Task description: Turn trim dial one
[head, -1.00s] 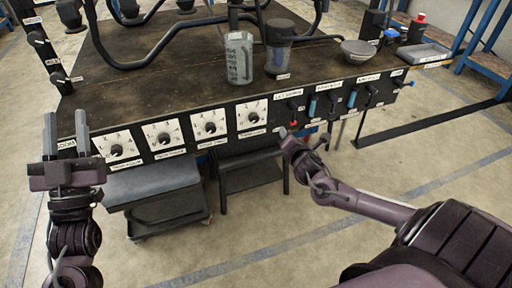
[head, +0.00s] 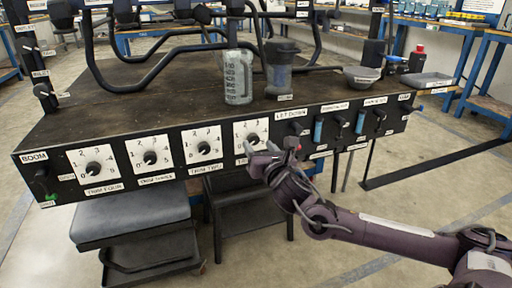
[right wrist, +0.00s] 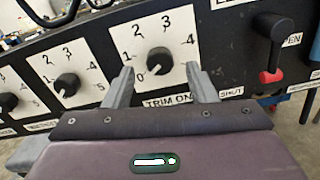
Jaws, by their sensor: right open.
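The trim one dial (head: 252,138) is a black round knob on a white numbered plate, the rightmost of a row of similar dials on the panel front. In the right wrist view the knob (right wrist: 159,62) stands above a partly covered "TRIM ON" label, and its white mark points to the lower left, near 0. My right gripper (right wrist: 160,70) is open, with one finger on each side of the knob. I cannot tell whether the fingers touch it. In the head view this gripper (head: 262,152) partly hides the dial plate. My left gripper is out of view.
Other dials (head: 204,149) sit to the left. A red-tipped black lever (right wrist: 270,50) is close right of the dial, with more levers (head: 340,121) beyond. A low grey-topped stool (head: 130,215) is below the panel.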

